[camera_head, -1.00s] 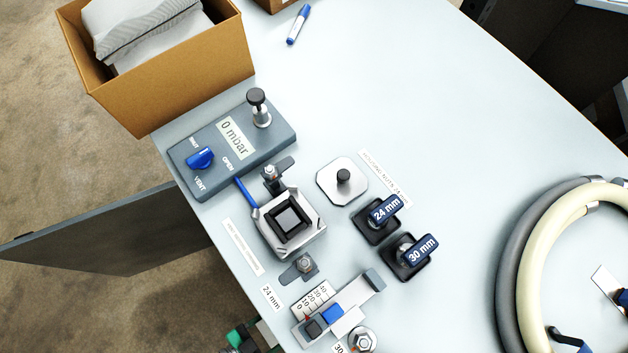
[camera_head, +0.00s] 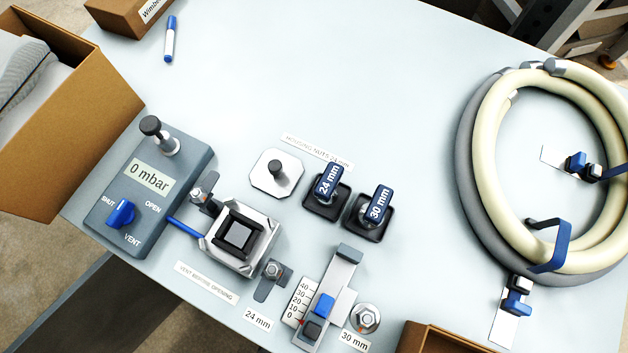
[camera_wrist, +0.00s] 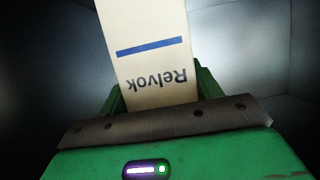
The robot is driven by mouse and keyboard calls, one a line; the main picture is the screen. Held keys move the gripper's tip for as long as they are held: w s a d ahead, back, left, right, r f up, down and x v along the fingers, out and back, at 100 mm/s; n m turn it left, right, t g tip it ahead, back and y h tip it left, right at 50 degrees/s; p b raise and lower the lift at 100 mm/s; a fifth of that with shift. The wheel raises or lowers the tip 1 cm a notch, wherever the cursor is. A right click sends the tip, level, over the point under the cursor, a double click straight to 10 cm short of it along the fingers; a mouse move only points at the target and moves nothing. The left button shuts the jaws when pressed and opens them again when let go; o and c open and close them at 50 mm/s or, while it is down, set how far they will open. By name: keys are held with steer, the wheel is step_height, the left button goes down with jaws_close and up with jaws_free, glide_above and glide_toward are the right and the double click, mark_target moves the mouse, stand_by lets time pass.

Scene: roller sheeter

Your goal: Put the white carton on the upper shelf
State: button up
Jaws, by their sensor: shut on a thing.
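In the wrist view a white carton (camera_wrist: 150,40), cream-tinted in this light, carries a blue stripe and the upside-down word "Relvok". My gripper (camera_wrist: 158,92) is shut on it, with green fingers at both sides of its near end. The carton's far end runs out of the top of the view. The surroundings there are dim, blurred grey surfaces; I cannot tell what they are. Neither my gripper nor the carton shows in the head view. I cannot make out the upper shelf in either view.
The head view shows a pale table (camera_head: 390,100) with a grey valve box (camera_head: 180,160), a clamp fixture (camera_head: 240,238), nut sockets and a coiled hose (camera_head: 468,150). An open cardboard box (camera_head: 75,135) stands at the left. Dark rack posts (camera_head: 545,22) stand beyond the table's far right edge.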

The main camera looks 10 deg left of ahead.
steer(key=f+b, duration=0.1)
steer(key=f, duration=0.1)
steer(key=f+b, duration=0.1)
steer(key=f, duration=0.1)
steer(key=shift+w+d+f+b, duration=0.1)
steer(key=shift+w+f+b, duration=0.1)
steer(key=shift+b, duration=0.15)
steer(key=shift+w+r, duration=0.1)
steer(key=shift+r, duration=0.1)
steer(key=o, duration=1.2)
steer(key=p+v, duration=0.4)
steer(key=v, duration=0.8)
